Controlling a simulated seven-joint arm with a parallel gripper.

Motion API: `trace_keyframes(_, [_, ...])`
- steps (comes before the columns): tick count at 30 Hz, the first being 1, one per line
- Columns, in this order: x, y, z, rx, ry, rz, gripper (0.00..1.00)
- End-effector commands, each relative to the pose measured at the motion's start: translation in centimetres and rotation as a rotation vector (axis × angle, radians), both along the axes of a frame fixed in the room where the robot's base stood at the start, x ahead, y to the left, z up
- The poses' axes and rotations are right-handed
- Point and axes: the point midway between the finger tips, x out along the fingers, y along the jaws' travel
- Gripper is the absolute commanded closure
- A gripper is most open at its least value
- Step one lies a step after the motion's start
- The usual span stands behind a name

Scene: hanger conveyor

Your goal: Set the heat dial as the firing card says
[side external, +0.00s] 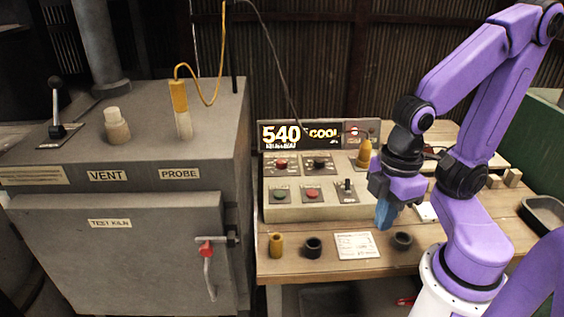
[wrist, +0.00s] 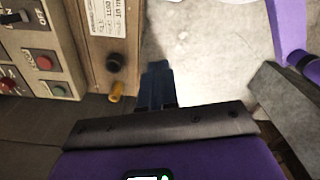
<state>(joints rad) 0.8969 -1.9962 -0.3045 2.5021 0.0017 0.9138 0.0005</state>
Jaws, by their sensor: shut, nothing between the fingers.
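The firing card (side external: 357,245) appears to be the white printed card flat on the bench front; its print is too small to read. It also shows in the wrist view (wrist: 107,18). The control panel (side external: 300,212) stands behind it, with red, black and green controls and a toggle. I cannot tell which control is the heat dial; my gripper and wrist may hide part of the panel. The display (side external: 300,134) reads 540 and COOL. My gripper (side external: 385,218), with blue fingers, is shut and empty, pointing down above the bench, right of the panel.
A grey kiln (side external: 110,245) with a red-handled latch stands at left. A brass cylinder (side external: 276,245), a black cylinder (side external: 312,247) and a dark round piece (side external: 402,241) stand on the bench front.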

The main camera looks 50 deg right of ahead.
Motion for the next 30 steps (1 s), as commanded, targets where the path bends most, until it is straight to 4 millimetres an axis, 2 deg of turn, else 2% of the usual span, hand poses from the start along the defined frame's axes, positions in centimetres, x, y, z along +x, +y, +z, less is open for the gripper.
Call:
trace_keyframes(2, [0.0,0.0,0.0,0.000,0.000,0.000,1.00])
trace_keyframes(5, [0.1,0.1,0.1,0.000,0.000,-0.006,0.71])
trace_keyframes(6, [0.4,0.3,0.2,0.000,0.000,-0.018,0.58])
trace_keyframes(8, [1.2,0.6,0.5,-0.002,0.000,-0.048,0.38])
trace_keyframes(11, [3.5,1.7,1.3,-0.005,0.000,-0.139,0.37])
trace_keyframes(15, [8.5,3.2,2.7,-0.011,0.001,-0.322,0.37])
trace_keyframes(20, [14.8,3.7,4.0,-0.020,0.003,-0.537,0.37])
trace_keyframes(26, [22.8,2.3,5.1,-0.031,0.005,-0.807,0.37])
trace_keyframes(30, [28.1,-0.1,5.6,-0.041,0.007,-0.996,0.37])
